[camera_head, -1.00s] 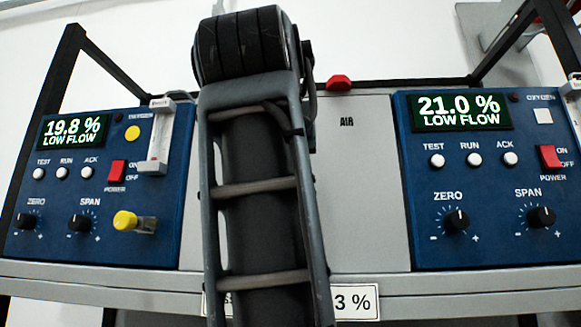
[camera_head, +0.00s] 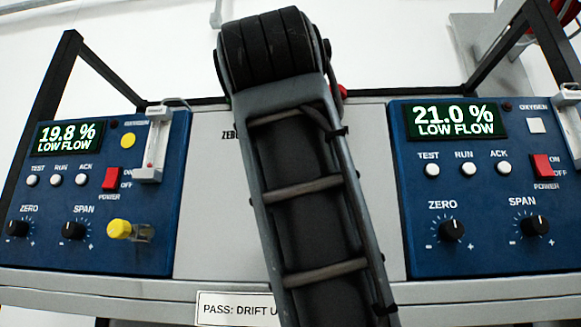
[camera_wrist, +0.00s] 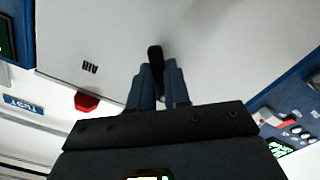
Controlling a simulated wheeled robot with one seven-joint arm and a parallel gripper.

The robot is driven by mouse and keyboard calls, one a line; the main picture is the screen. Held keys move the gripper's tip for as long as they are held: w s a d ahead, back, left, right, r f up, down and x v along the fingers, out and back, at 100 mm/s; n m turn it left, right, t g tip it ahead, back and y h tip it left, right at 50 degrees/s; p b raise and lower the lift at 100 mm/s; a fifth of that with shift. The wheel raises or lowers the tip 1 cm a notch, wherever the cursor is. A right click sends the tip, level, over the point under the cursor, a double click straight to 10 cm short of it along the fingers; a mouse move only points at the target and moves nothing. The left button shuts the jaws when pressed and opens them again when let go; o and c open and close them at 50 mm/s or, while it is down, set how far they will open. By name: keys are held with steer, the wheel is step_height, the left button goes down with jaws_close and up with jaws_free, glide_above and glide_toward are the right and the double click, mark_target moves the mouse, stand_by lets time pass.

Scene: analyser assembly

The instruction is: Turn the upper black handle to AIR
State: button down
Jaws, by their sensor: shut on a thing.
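The black handle (camera_wrist: 155,54) shows in the wrist view as a short dark bar between and just beyond my fingertips. My gripper (camera_wrist: 158,83) is shut on it, its blue fingers on either side. The handle stands on the light grey centre panel (camera_wrist: 215,45). The AIR label (camera_wrist: 90,67) appears upside down to the left of the handle, apart from it. In the head view my arm covers the handle, the AIR label and much of the centre panel (camera_head: 205,190); part of a ZERO label (camera_head: 229,134) shows left of my arm.
A red part (camera_wrist: 87,101) lies near the panel edge. Blue analyser units flank the panel: the left one (camera_head: 60,255) reads 19.8 %, the right one (camera_head: 480,255) 21.0 %, both LOW FLOW. A yellow knob (camera_head: 119,229) juts from the left unit. Black frame bars rise behind.

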steer(key=shift+d+r+n, duration=0.15)
steer(key=shift+r+n, duration=0.2)
steer(key=shift+n, duration=1.3)
steer(key=shift+d+r+n, duration=0.15)
steer(key=shift+r+n, duration=0.2)
steer(key=shift+n, duration=1.25)
steer(key=shift+d+r+n, duration=0.15)
steer(key=shift+r+n, duration=0.2)
steer(key=shift+n, duration=1.3)
steer(key=c, duration=1.1)
jaws_free()
steer(key=shift+s, duration=0.15)
steer(key=s+b, duration=0.2)
steer(key=s, duration=0.5)
steer(key=shift+s+a+b, duration=0.1)
steer(key=shift+s+b, duration=0.15)
steer(key=shift+b, duration=0.05)
